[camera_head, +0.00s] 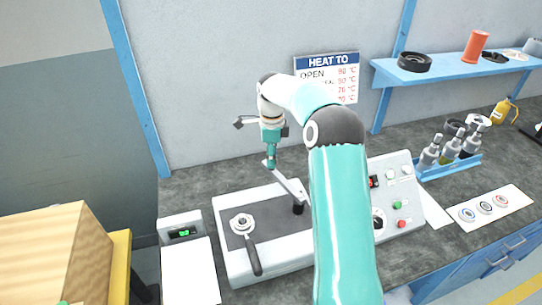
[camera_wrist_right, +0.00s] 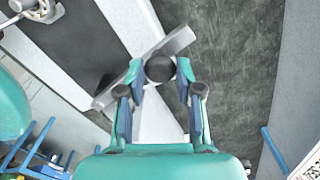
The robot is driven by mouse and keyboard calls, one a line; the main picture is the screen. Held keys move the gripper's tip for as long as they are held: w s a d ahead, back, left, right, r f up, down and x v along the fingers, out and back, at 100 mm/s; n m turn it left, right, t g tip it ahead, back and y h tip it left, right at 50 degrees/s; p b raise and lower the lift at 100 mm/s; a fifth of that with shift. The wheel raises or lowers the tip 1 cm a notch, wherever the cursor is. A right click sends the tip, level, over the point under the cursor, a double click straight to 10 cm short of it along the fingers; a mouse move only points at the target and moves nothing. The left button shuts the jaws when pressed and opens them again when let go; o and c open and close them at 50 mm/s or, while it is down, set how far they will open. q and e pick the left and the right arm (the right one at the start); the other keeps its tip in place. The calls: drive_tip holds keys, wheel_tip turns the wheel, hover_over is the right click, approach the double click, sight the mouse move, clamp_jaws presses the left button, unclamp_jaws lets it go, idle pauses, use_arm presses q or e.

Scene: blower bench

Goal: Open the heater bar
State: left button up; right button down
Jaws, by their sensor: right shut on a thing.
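The heater bar (camera_head: 287,184) is a flat grey metal bar at the back right of a white bench unit (camera_head: 265,271) with a dark top plate. It slants up and to the left from a black post (camera_head: 298,208). My right gripper (camera_head: 270,162) points down at the bar's upper end. In the right wrist view, the bar (camera_wrist_right: 180,41) crosses beyond the fingers, and a round black knob (camera_wrist_right: 160,68) sits between the fingertips. My right gripper is shut on this knob. My right arm hides part of the unit's right side. My left gripper is not in view.
A lever with a black handle (camera_head: 254,262) is on the unit's left part. A control box (camera_head: 397,215) with coloured buttons stands to the right, partly behind my arm. A small green display (camera_head: 183,233) is at left.

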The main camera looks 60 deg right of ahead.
drive_tip(key=shift+d+r, duration=0.1)
drive_tip(key=shift+r, duration=0.05)
drive_tip(key=c, duration=0.7)
unclamp_jaws()
drive_tip(key=shift+c, duration=0.2)
wheel_tip(320, 180, up, 12)
drive_tip(key=shift+f, duration=0.2)
